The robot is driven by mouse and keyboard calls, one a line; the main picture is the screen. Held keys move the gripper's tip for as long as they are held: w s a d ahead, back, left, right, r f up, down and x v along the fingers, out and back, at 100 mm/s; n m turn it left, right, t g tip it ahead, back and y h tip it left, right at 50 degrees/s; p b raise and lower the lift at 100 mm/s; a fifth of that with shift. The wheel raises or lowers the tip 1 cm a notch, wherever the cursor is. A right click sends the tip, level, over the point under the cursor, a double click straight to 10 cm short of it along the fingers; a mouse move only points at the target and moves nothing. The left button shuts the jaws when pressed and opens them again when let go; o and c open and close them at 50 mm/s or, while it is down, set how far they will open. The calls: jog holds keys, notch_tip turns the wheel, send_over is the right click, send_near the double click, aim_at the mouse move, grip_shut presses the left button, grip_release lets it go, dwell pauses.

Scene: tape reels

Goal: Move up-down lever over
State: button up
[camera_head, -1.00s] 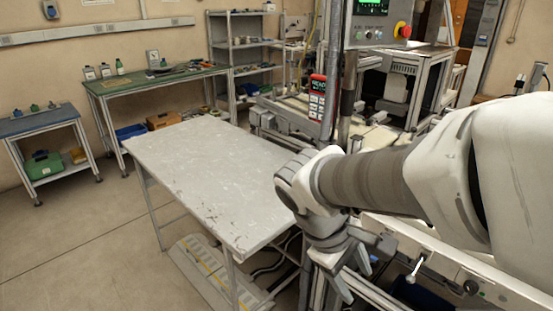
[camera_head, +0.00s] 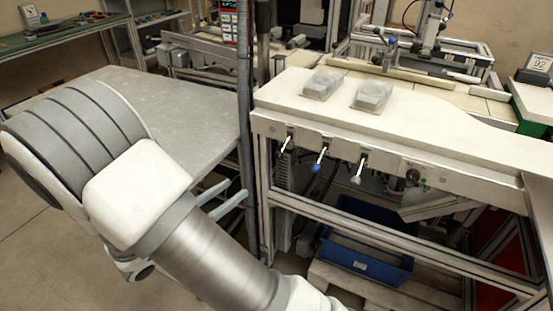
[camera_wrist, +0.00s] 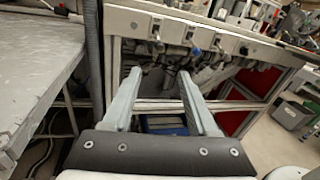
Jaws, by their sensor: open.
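Several levers stick out of the front rail of the machine bench. The left one, with a slim pale handle (camera_head: 287,144), tilts up to the right. I cannot read which is the up-down lever. In the wrist view the left lever (camera_wrist: 157,40), the blue-knobbed lever (camera_wrist: 197,51) and the right lever (camera_wrist: 243,50) lie beyond the fingertips. My gripper (camera_head: 244,194) is open and empty, left of and below the levers; it shows in the wrist view (camera_wrist: 161,74), apart from them.
A dark vertical post (camera_head: 246,110) with a hose stands close to my fingers. A grey table (camera_head: 195,105) is at left, partly behind my arm. A blue crate (camera_head: 365,262) sits below the bench. Two clear-wrapped packs lie on the pale bench top (camera_head: 430,125).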

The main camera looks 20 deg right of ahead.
aim_at(279, 157)
jog(key=b+x, duration=0.3)
jog(key=x, duration=1.4)
jog(key=shift+d, duration=0.15)
grip_shut()
dwell(0.8)
